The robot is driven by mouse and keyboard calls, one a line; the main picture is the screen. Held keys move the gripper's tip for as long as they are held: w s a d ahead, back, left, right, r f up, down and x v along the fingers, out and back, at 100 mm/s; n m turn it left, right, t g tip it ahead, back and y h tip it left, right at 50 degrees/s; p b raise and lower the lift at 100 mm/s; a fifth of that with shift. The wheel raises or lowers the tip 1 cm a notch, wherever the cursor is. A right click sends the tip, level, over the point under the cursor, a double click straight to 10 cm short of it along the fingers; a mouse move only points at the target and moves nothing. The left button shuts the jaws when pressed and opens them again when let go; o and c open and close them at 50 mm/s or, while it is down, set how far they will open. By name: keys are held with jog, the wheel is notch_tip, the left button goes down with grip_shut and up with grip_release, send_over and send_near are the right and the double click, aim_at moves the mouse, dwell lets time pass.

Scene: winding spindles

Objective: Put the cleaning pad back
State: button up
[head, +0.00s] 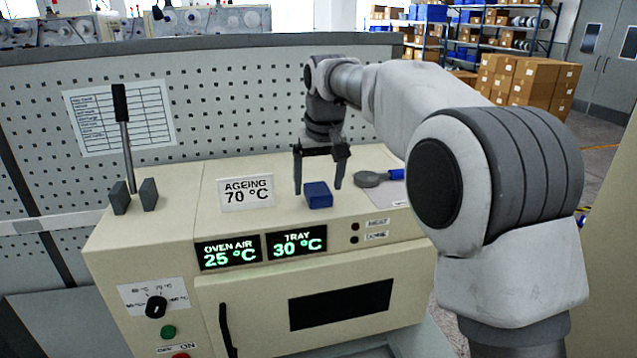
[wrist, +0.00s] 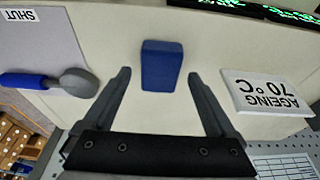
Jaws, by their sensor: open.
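A small blue block (head: 318,195), which looks like the cleaning pad, rests on the cream top of the oven, near its front edge. In the wrist view the blue pad (wrist: 161,65) lies just beyond the fingertips, centred between them. My gripper (head: 318,186) is open and points down, with one finger to each side of the pad in the head view. The fingers also show in the wrist view (wrist: 159,75), apart from the pad with nothing between them. I cannot tell how high the fingertips are above the top.
A sign reading AGEING 70 °C (head: 246,192) stands left of the pad. A round grey tool with a blue handle (head: 370,179) lies to the right, partly on a pale sheet marked SHUT (wrist: 40,40). Two grey blocks flank a black-handled rod (head: 124,130) at far left. A perforated panel (head: 230,100) stands behind.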

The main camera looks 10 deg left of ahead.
jog(key=v, duration=1.1)
jog(key=shift+r+p, duration=0.25)
jog(key=shift+p, duration=0.15)
jog(key=shift+d, duration=0.1)
jog(key=s+d+m+t, duration=0.2)
jog(key=s+d, duration=1)
jog(key=d, duration=0.3)
jog(key=s+d+f+m, duration=0.1)
jog(key=s+d+f, duration=0.4)
jog(key=s, duration=0.3)
jog(key=s+d+f+m+h, duration=0.1)
jog(key=s+d+f+m, duration=0.1)
jog(key=s+d+f, duration=0.3)
jog(key=s+f, duration=0.3)
jog(key=shift+s+d+t, duration=0.3)
jog(key=shift+s+t, duration=0.1)
jog(key=shift+f, duration=0.1)
